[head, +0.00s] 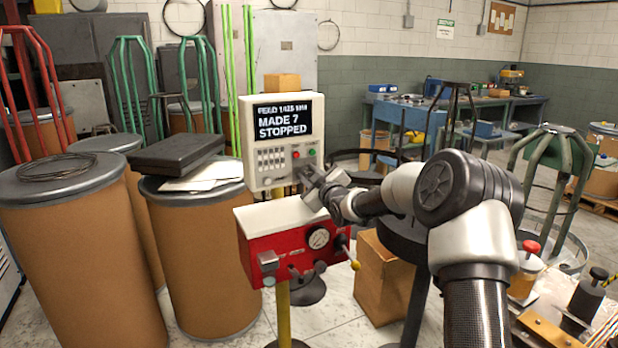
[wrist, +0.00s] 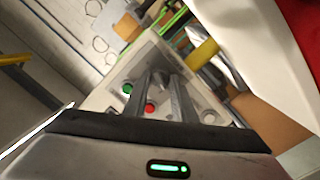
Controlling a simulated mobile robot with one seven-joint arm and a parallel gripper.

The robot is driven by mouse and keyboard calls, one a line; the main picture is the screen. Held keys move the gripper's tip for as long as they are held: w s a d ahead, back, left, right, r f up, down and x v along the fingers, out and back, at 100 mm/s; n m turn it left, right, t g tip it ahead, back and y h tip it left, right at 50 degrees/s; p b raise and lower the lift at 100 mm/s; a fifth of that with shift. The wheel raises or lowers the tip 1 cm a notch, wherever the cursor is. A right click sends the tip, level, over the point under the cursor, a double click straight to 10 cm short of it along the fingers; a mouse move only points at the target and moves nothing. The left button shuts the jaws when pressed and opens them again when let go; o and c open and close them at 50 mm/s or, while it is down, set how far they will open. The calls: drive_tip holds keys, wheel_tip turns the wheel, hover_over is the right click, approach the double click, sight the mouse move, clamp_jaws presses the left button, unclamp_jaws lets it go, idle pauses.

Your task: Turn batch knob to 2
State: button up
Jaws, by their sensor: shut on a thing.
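The control panel (head: 248,143) is a pale box with a dark screen (head: 284,120) reading MADE 7 and STOPPED. Red (head: 296,155) and green (head: 311,152) buttons sit below the screen. My gripper (head: 308,178) is at the panel's lower right, shut on what seems to be the batch knob, which the fingers hide. Its setting cannot be read. In the wrist view the two fingers (wrist: 162,82) reach the panel face, beside its green (wrist: 127,88) and red (wrist: 149,107) buttons.
A red machine box (head: 270,245) with a white top, gauge and yellow-tipped lever stands just below my gripper. Brown drums (head: 75,250) stand at the left, one with a black case (head: 178,152) on top. A cardboard box (head: 382,270) is under my arm.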

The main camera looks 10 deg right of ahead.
drive_tip(key=m, duration=0.3)
drive_tip(key=shift+d+r+m, duration=0.1)
drive_tip(key=shift+d+m, duration=0.05)
drive_tip(key=shift+m, duration=0.15)
drive_tip(key=m+p, duration=0.2)
drive_tip(key=m, duration=0.1)
drive_tip(key=shift+d+g, duration=0.1)
drive_tip(key=shift+g, duration=0.3)
drive_tip(key=m+p, duration=0.1)
drive_tip(key=m, duration=0.2)
drive_tip(key=shift+w+m+y+p, duration=0.1)
drive_tip(key=shift+m+y+p, duration=0.5)
drive_tip(key=shift+m+p, duration=0.25)
drive_tip(key=shift+m, duration=0.75)
drive_tip(key=o, duration=1)
drive_tip(key=shift+o, duration=0.2)
